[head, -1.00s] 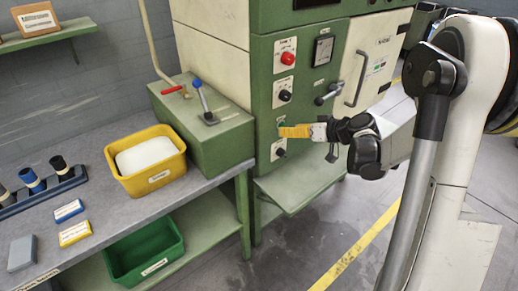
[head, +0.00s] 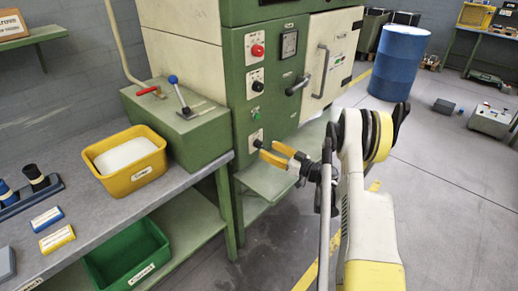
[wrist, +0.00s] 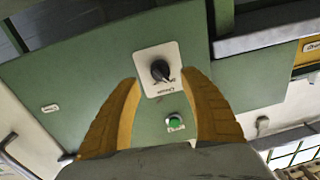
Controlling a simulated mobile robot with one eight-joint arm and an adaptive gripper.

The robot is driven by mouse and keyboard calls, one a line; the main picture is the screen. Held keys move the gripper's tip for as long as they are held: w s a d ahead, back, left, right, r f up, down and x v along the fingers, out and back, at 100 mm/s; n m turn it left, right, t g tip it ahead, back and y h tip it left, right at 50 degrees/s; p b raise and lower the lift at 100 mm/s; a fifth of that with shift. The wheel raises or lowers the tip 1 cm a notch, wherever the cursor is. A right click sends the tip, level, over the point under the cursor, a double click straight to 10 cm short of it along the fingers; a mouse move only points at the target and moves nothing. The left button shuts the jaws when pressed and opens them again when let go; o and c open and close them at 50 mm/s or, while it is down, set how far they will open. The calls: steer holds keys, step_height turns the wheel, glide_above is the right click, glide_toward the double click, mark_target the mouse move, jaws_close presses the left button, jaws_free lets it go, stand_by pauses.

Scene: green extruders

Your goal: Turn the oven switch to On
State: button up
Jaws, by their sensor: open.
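The oven switch, a small black rotary knob on a white plate (head: 257,143), sits low on the front of the green machine. It also shows in the wrist view as the black knob (wrist: 161,71), with small lettering that appears upside down. The knob's pointer slants; I cannot read its setting. My gripper (head: 268,150) is open and empty in front of this switch. In the wrist view the yellow fingers (wrist: 163,80) stand on either side of the plate. I cannot tell whether they touch the panel.
A green button (wrist: 174,122) is beside the switch. Above are another black knob (head: 257,86), a red knob (head: 257,51) and a crank-like handle (head: 298,85). A workbench (head: 105,208) with a yellow bin (head: 142,178) stands left. A blue drum (head: 400,62) stands behind, on the right.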

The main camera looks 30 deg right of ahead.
mark_target(263, 147)
steer(key=b+x, duration=0.1)
steer(key=x, duration=0.4)
jaws_close()
steer(key=shift+m, duration=0.3)
steer(key=m, duration=0.5)
steer(key=shift+m, duration=0.3)
steer(key=m, duration=0.6)
steer(key=shift+t, duration=0.3)
